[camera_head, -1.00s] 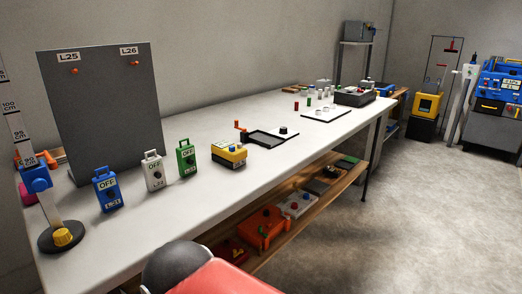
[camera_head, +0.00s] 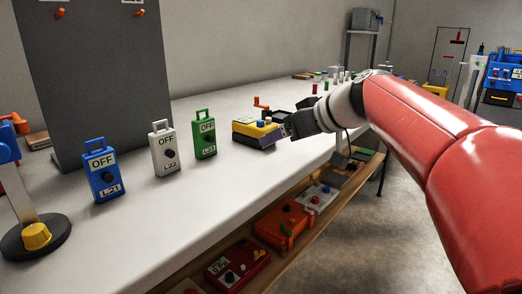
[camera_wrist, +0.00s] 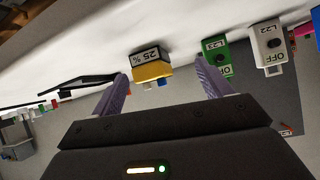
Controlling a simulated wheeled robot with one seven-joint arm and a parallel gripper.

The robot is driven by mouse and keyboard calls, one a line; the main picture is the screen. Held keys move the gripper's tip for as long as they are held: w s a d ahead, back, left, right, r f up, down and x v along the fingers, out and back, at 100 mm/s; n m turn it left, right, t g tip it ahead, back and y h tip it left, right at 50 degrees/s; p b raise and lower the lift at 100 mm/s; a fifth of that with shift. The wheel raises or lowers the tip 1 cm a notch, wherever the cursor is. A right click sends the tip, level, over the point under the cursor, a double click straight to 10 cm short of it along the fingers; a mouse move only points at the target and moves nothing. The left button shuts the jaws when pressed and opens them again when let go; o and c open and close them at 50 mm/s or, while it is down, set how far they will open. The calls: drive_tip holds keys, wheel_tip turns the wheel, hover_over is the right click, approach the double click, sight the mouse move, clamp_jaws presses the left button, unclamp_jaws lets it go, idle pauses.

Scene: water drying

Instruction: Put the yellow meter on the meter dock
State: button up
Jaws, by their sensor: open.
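The yellow meter (camera_head: 258,132), a yellow box with a dark base and a blue knob on top, sits on the white bench right of the green lockout box. In the wrist view the yellow meter (camera_wrist: 151,66) shows a "25 %" label and lies between my fingers, beyond their tips. My gripper (camera_head: 287,130) is just right of the meter and seems apart from it. In the wrist view my gripper (camera_wrist: 160,90) is open and empty. A black tray-like dock (camera_head: 278,117), possibly the meter dock, is behind the meter, partly hidden by my gripper.
Blue (camera_head: 101,171), white (camera_head: 164,149) and green (camera_head: 204,138) boxes marked OFF stand in a row left of the meter. A grey panel (camera_head: 95,70) rises behind them. Boxes lie on the lower shelf (camera_head: 262,262).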

drive_tip(key=n+y+b, duration=0.1)
drive_tip(key=n+y, duration=0.1)
approach(254, 122)
drive_tip(key=shift+w+a+f+t, duration=0.1)
drive_tip(key=shift+f+t, duration=0.05)
drive_tip(key=shift+f, duration=0.3)
drive_tip(key=shift+a+f+t, duration=0.1)
drive_tip(key=shift+f+t, duration=0.05)
drive_tip(key=shift+f, duration=0.3)
drive_tip(key=x, duration=0.7)
drive_tip(key=shift+w+a+r+p, duration=0.15)
drive_tip(key=shift+a+r+p, duration=0.15)
drive_tip(key=shift+a, duration=0.05)
drive_tip(key=c, duration=1.1)
drive_tip(key=shift+c, duration=1.1)
drive_tip(key=shift+r, duration=0.15)
